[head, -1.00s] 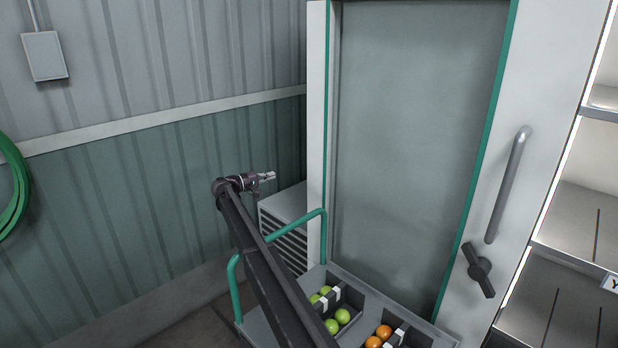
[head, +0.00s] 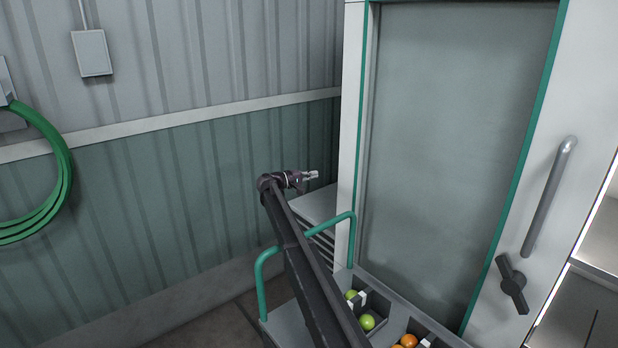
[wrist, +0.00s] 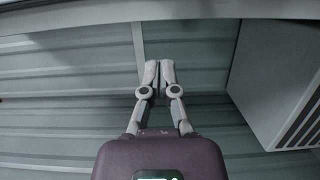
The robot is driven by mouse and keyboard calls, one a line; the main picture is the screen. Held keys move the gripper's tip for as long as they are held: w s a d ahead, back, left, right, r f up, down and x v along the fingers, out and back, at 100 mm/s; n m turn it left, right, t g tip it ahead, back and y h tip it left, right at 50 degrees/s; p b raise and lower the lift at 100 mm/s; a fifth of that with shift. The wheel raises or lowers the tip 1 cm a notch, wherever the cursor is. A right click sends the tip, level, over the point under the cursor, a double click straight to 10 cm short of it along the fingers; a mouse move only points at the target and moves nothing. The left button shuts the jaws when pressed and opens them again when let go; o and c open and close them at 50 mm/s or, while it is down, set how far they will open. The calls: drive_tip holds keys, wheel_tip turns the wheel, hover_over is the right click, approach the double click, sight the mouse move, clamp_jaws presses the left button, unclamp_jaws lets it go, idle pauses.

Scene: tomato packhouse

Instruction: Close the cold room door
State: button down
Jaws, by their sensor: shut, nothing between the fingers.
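The cold room door (head: 455,130) has a large grey glass panel, a green trim and a pale frame. It fills the right of the head view. A long grey handle (head: 550,198) stands on its right side, with a dark latch lever (head: 511,285) below it. Shelves show past the door's right edge, so it appears to stand open. My gripper (head: 312,174) is left of the door, apart from it and far from the handle. In the wrist view its fingers (wrist: 159,68) are together and empty. The door's hinges cannot be made out.
A cart with a green rail (head: 262,285) stands in front of the door, carrying trays of green and orange tomatoes (head: 367,322). A pale slatted unit (head: 315,205) is behind it. A green hose (head: 62,175) and a grey box (head: 92,54) are on the left wall.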

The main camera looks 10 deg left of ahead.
drive_tip(key=w+d, duration=0.1)
drive_tip(key=d, duration=0.6)
drive_tip(key=shift+d, duration=0.35)
